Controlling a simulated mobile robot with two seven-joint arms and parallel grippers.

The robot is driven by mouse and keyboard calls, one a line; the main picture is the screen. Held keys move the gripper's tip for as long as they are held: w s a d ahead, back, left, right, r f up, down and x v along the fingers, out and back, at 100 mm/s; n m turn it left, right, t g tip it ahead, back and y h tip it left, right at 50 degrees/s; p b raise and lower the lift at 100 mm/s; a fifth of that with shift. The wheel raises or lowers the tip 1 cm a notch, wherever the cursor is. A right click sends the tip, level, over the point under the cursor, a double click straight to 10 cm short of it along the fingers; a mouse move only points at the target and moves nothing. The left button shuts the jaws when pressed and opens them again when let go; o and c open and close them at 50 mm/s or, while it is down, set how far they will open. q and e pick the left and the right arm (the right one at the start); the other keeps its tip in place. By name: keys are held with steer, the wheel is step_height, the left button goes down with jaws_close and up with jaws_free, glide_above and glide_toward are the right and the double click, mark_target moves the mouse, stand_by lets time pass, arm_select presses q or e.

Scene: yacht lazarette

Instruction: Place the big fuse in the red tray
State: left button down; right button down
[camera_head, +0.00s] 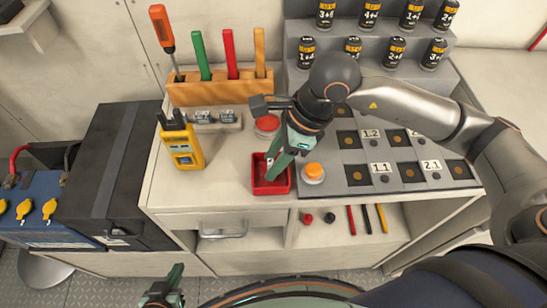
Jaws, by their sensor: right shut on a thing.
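The red tray (258,187) sits on the worktop near its front edge, left of the orange button. My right gripper (272,174) points down over the tray, its green fingers covering part of the tray's inside. It is shut on a small pale piece (269,160), apparently the big fuse, mostly hidden by the fingers; I cannot tell whether it touches the tray floor. My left gripper (166,287) is low at the bottom edge, in front of the cabinet, away from the tray; its jaw opening is unclear.
An orange button (313,173) and a socket panel (352,157) are right of the tray. A yellow meter (183,148), a grey holder with small labelled pieces (216,121) and a wooden tool rack (219,92) stand left and behind. Labelled cylinders (353,46) fill the back steps.

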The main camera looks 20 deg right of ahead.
steer(key=shift+f, duration=0.2)
steer(key=shift+f+b, duration=0.25)
steer(key=shift+b, duration=0.05)
steer(key=c, duration=0.8)
jaws_free()
steer(key=shift+r, duration=0.15)
steer(key=shift+o, duration=0.2)
steer(key=shift+r+p, duration=0.3)
steer(key=shift+p, duration=0.1)
steer(key=v, duration=1.1)
steer(key=shift+d+r, duration=0.25)
steer(key=shift+r, duration=0.05)
